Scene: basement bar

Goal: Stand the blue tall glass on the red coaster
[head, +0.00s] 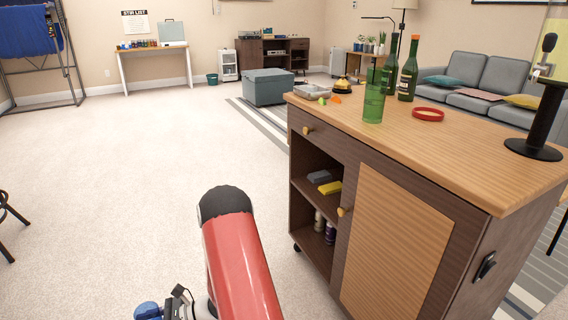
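A tall green glass (374,104) stands upright on the wooden top of the bar cart (450,150). I see no blue tall glass in the head view. A round red coaster (428,115) with a raised rim lies on the top to the right of the glass, apart from it. Nothing stands on the coaster. A red link of my arm shows at the bottom of the head view, left of the cart. My gripper is not in view.
Two dark green bottles (409,75) stand just behind the glass. A grey tray (312,91) and a bell (343,87) are at the top's far left end. A black stand (535,125) is at the right. The carpet left of the cart is clear.

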